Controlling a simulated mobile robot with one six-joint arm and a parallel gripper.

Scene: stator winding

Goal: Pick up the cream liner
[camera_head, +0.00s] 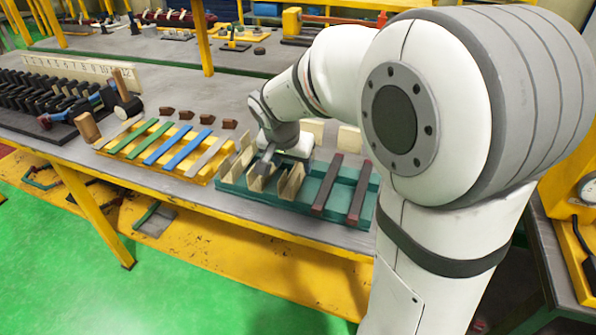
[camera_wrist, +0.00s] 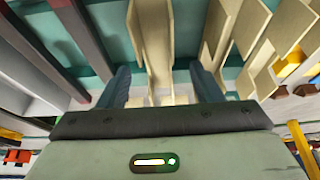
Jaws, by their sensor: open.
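Several cream liners, folded thin pieces, stand on edge in the left part of a green tray (camera_head: 306,203). One cream liner (camera_head: 291,182) stands at the right of the group in the head view. In the wrist view a cream liner (camera_wrist: 152,40) lies between the two dark fingers of my gripper (camera_wrist: 160,78), with visible gaps at both sides. More cream liners (camera_wrist: 221,30) stand to its right. In the head view my gripper (camera_head: 267,160) is low over the liners, open, its tips partly hidden among them. Contact with a liner cannot be told.
Two dark red bars (camera_head: 327,185) lie across the tray's right part. A yellow tray (camera_head: 165,166) with green, blue and grey strips is to the left. Small brown blocks (camera_head: 186,114) and cream upright pieces (camera_head: 349,138) stand behind. A black slotted part (camera_head: 55,100) is far left.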

